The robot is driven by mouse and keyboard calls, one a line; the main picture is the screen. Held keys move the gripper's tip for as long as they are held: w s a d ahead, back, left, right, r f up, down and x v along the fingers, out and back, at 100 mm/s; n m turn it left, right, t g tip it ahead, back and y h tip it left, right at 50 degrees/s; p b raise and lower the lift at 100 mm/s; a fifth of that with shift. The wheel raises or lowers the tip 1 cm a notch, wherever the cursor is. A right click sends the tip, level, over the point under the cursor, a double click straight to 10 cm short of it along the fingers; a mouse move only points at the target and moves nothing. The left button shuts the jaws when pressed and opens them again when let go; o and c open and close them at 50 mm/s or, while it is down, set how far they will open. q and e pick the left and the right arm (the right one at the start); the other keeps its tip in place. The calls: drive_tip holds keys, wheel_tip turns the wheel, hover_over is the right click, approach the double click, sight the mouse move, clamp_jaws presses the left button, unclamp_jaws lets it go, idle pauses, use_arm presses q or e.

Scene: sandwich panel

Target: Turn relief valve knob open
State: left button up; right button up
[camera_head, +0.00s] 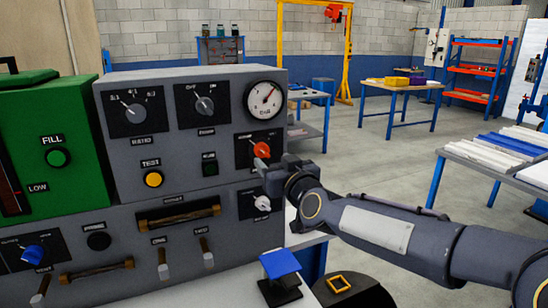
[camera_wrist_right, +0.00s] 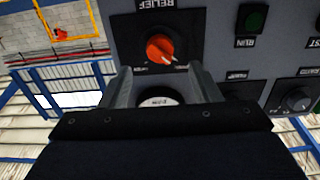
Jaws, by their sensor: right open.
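The relief valve knob is a round orange-red knob (camera_head: 262,149) on a dark plate at the right side of the grey panel, below the pressure gauge. In the right wrist view the orange knob (camera_wrist_right: 160,48) shows beside the RELIEF label, just beyond the fingertips. My right gripper (camera_head: 277,168) is close to the knob, at its lower right in the head view. In the right wrist view my right gripper (camera_wrist_right: 160,72) has its fingers spread apart with nothing between them; the knob looks clear of both fingers. My left gripper is not in view.
The gauge (camera_head: 264,100) sits above the knob, and a white-grey knob (camera_head: 262,203) sits below it. The grey panel (camera_head: 190,74) carries other knobs and buttons. A blue-topped block (camera_head: 280,264) stands on the bench below.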

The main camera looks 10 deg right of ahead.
sight(265, 154)
drive_tip(key=w, duration=0.3)
drive_tip(key=w+a, duration=0.1)
drive_tip(key=w, duration=0.2)
drive_tip(key=shift+w+a, duration=0.1)
drive_tip(key=shift+c, duration=0.4)
drive_tip(key=c, duration=0.9)
